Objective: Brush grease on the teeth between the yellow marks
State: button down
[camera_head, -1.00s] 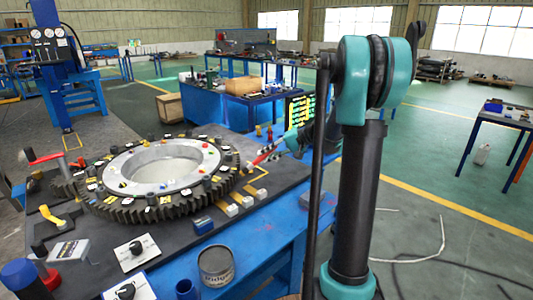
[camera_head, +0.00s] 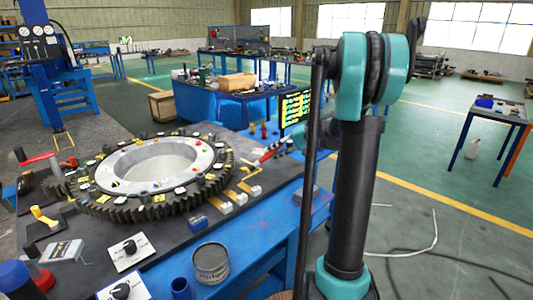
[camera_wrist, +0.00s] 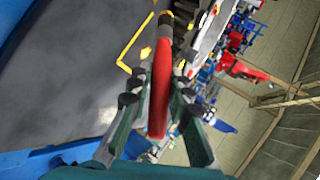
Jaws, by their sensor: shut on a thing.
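A large dark toothed ring gear (camera_head: 121,212) lies flat on the bench at the left in the head view. Its inner ring is pale metal, and small yellow and white marks sit around its top. A yellow mark (camera_head: 159,198) shows near its front teeth. My gripper (camera_wrist: 158,105) is shut on a red-handled brush (camera_wrist: 161,75), which also shows in the head view (camera_head: 270,151) right of the gear. The brush's dark end points toward the gear's edge in the wrist view. I cannot tell whether it touches the teeth.
An open tin (camera_head: 211,264) stands at the bench's front edge. A red-handled crank (camera_head: 38,158) is at the left. Small blocks (camera_head: 226,208) and yellow lines lie right of the gear. A lit screen (camera_head: 295,108) stands behind the brush. Floor to the right is mostly clear.

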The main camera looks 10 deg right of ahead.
jog(key=shift+d, duration=0.7)
jog(key=d, duration=0.2)
jog(key=shift+s+d, duration=0.15)
jog(key=shift+d, duration=0.2)
dwell(0.4)
